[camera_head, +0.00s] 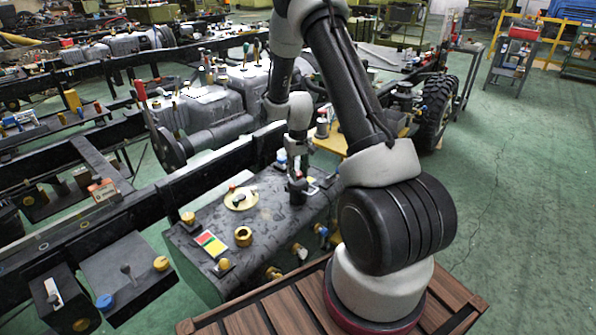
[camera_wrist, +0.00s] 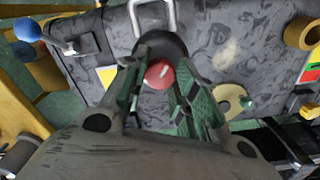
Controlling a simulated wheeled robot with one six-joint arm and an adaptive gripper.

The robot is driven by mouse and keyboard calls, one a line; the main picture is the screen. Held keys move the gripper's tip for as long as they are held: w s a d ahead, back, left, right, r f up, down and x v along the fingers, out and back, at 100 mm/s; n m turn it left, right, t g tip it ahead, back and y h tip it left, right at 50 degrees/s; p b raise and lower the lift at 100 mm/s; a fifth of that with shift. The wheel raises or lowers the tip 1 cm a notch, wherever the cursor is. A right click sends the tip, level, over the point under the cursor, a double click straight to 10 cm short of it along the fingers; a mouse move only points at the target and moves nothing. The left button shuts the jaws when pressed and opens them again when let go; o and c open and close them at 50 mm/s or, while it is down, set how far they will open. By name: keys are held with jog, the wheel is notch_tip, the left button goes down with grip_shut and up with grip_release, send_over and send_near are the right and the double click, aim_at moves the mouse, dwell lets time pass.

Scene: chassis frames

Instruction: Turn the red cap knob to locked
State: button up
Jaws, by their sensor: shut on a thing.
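The red cap knob (camera_wrist: 157,74) shows in the wrist view as a round red cap with a short pale mark, in front of a dark round collar (camera_wrist: 162,45). My gripper (camera_wrist: 160,84) has its green-black fingers on either side of the cap, shut on it. In the head view my gripper (camera_head: 297,188) points down at the right part of the grey chassis box's top (camera_head: 206,212). I cannot tell from the pale mark whether the knob stands at locked.
A cream plate with a small lever (camera_head: 241,199), a brass ring (camera_head: 243,236) and a red-yellow-green label (camera_head: 211,243) are on the box top. A metal handle (camera_wrist: 152,14) is close to the knob. Black frame rails run behind. Green floor at right is free.

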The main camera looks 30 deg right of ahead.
aim_at(298, 173)
jog(key=m, duration=0.5)
jog(key=shift+m, duration=2.5)
jog(key=o, duration=1.1)
jog(key=shift+c, duration=0.2)
notch_tip(298, 173, up, 12)
